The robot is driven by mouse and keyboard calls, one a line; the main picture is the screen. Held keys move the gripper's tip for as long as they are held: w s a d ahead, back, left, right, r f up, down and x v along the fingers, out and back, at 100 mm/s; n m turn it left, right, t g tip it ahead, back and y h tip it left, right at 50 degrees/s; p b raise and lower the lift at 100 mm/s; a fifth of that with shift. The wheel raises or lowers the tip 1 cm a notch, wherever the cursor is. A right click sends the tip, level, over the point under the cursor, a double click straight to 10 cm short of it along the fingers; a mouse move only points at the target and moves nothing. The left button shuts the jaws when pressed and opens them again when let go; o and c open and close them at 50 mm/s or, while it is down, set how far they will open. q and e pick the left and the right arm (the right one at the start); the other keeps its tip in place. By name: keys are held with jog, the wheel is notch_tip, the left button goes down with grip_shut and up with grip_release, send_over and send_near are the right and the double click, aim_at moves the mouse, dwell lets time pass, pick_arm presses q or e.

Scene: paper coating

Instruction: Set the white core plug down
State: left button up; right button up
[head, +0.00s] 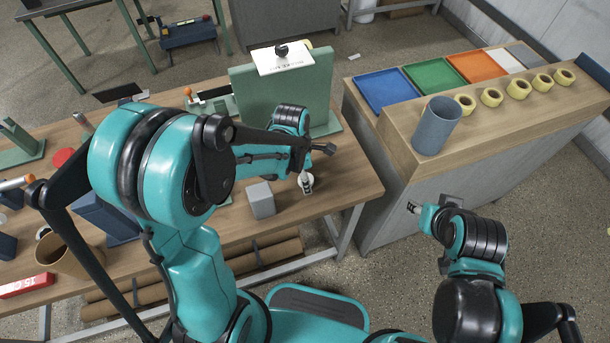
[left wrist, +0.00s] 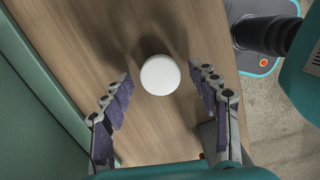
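The white core plug (left wrist: 160,75) stands on the wooden table (left wrist: 150,130), seen from above in the left wrist view. It lies between the spread fingers of my left gripper (left wrist: 162,98), with a gap on both sides. In the head view the plug (head: 308,182) is close to the table's right edge, under my left gripper (head: 306,184), which partly covers it. My left gripper is open and does not touch the plug. My right gripper (head: 413,207) hangs beside the counter, away from the table; its finger opening is too small to tell.
A grey block (head: 261,200) stands just left of the plug. A green upright panel (head: 285,90) stands behind. On the counter to the right are a grey-blue cup (head: 437,125), several yellow rings (head: 491,97) and colored trays (head: 384,90). A gap separates table and counter.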

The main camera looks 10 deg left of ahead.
pick_arm(q)
jog(key=shift+r, duration=0.1)
jog(key=shift+r+p, duration=0.3)
jog(key=shift+r, duration=0.05)
notch_tip(320, 180, up, 11)
jog(key=a+p, duration=0.1)
jog(key=p, duration=0.3)
jog(key=s+a+r+m+t, duration=0.2)
jog(key=s+m, duration=0.3)
jog(key=m, duration=0.6)
jog(key=s+a+r+m+t+y, duration=0.1)
jog(key=s+r+m+t, duration=0.3)
jog(key=m, duration=0.7)
jog(key=shift+s+a+r+m+t, duration=0.3)
jog(key=shift+s+a+r, duration=0.15)
jog(key=shift+a, duration=0.35)
jog(key=shift+s+f, duration=0.1)
